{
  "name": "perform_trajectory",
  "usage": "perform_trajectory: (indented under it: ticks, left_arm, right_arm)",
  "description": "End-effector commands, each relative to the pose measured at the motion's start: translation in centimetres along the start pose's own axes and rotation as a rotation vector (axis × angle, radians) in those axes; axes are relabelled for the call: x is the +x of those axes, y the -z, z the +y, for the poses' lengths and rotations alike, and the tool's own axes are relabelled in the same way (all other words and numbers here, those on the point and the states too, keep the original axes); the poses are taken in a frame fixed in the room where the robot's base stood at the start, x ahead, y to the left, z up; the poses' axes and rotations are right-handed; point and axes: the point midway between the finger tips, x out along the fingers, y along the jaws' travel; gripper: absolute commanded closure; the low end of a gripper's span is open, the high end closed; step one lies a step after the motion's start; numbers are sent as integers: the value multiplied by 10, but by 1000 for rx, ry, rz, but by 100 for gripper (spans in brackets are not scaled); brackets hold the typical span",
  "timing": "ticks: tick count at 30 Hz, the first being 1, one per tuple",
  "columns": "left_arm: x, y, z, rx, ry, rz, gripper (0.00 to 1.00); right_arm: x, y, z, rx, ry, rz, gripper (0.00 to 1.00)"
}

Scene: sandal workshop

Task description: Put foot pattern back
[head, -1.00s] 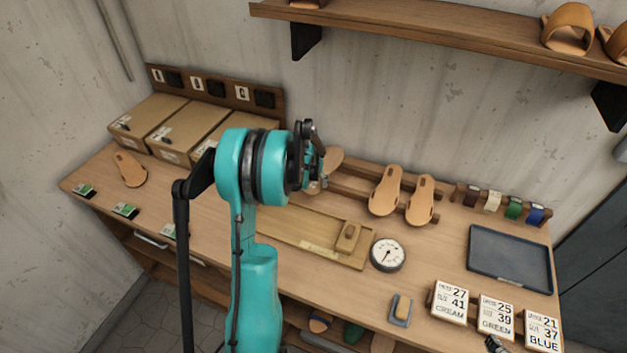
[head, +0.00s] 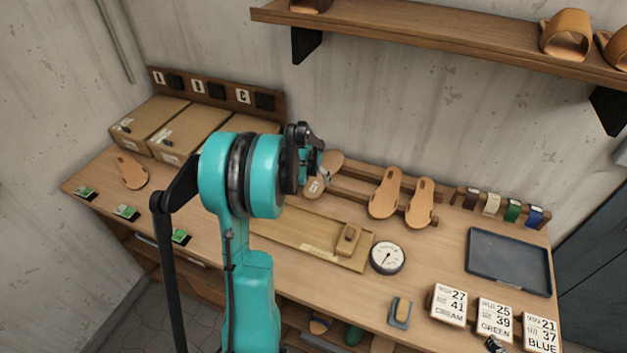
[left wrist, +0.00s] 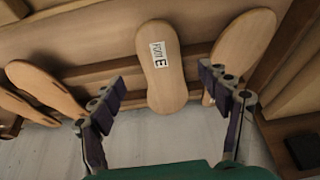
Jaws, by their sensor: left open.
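A tan foot pattern with a white label (left wrist: 165,85) stands against the wooden rack in the left wrist view, the label reading E. In the head view this pattern (head: 314,187) shows partly behind my left gripper (head: 318,162). My left gripper is open, and in the left wrist view its fingers (left wrist: 160,98) are spread on either side of the pattern with gaps between. Another plain pattern (left wrist: 240,48) leans beside it. A small dark part, seemingly the tip of my right gripper (head: 495,344), shows at the bottom edge; its jaws cannot be made out.
Two sandal soles (head: 385,194) lean on the rack to the right. A wooden measuring board (head: 290,232), a round dial (head: 387,257) and a dark tray (head: 510,260) lie on the bench. Cardboard boxes (head: 150,122) stand at the back left; a shelf (head: 440,38) hangs above.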

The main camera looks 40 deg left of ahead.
Motion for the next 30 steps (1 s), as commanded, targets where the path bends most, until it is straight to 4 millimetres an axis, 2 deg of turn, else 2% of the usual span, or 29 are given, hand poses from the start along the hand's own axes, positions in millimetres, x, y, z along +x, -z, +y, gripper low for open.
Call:
perform_trajectory:
  ticks: [1,6,11,14,17,20,24,27,30]
  left_arm:
    - [-14,0,0,-1,0,0,23]
    - [-48,0,0,-1,0,0,23]
    - [-66,0,0,-1,0,0,23]
    - [-76,-2,8,7,-2,4,23]
    - [-95,-9,34,32,-10,17,23]
    - [-126,-26,76,74,-24,43,23]
    - [-170,-66,137,141,-51,91,23]
    - [-194,-103,171,187,-77,125,23]
    - [-210,-141,197,230,-105,159,23]
  right_arm:
    - [-3,2,0,0,0,0,0]
    - [-8,6,0,0,0,0,0]
    - [-10,7,0,0,0,0,0]
    - [-10,7,0,0,0,0,0]
    - [-10,7,0,0,0,0,0]
    - [-10,7,0,0,0,0,0]
    - [-10,7,0,0,0,0,0]
    - [-10,7,0,0,0,0,0]
    - [-10,7,0,0,0,0,0]
